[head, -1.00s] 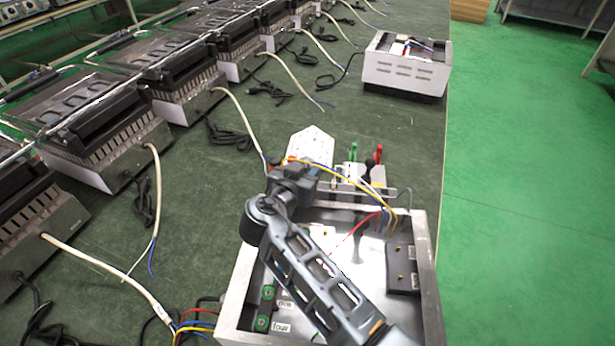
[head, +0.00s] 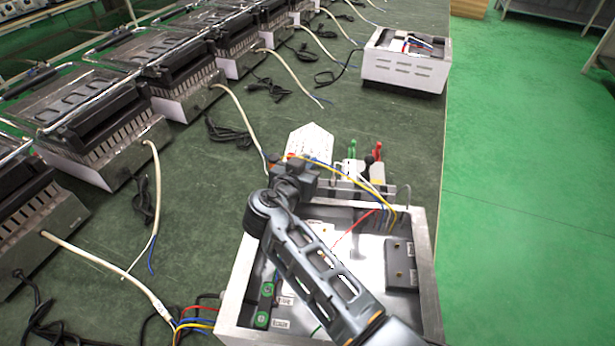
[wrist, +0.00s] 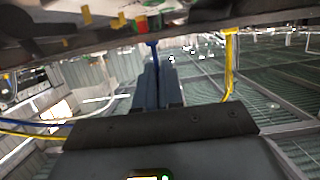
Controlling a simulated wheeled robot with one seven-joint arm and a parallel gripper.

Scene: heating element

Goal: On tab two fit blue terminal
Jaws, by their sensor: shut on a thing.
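The open metal housing (head: 432,262) stands at the front of the bench, with labelled parts inside. My gripper (wrist: 153,85) is shut on the blue wire (wrist: 153,50) in the wrist view, where its end shows above the narrow fingers. The blue terminal itself is too small to make out. In the head view my arm crosses the housing and the fingers are hidden. A dark strip (wrist: 200,30) with small yellow, green and red parts lies just above the fingertips in the wrist view. I cannot tell which tab is tab two, nor whether the wire touches it.
A yellow wire (wrist: 229,70) hangs to the right of the fingers in the wrist view. A small stand (head: 352,172) with green and red pieces is behind the housing. Another white unit (head: 405,70) stands further back. Several grill units line the left side.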

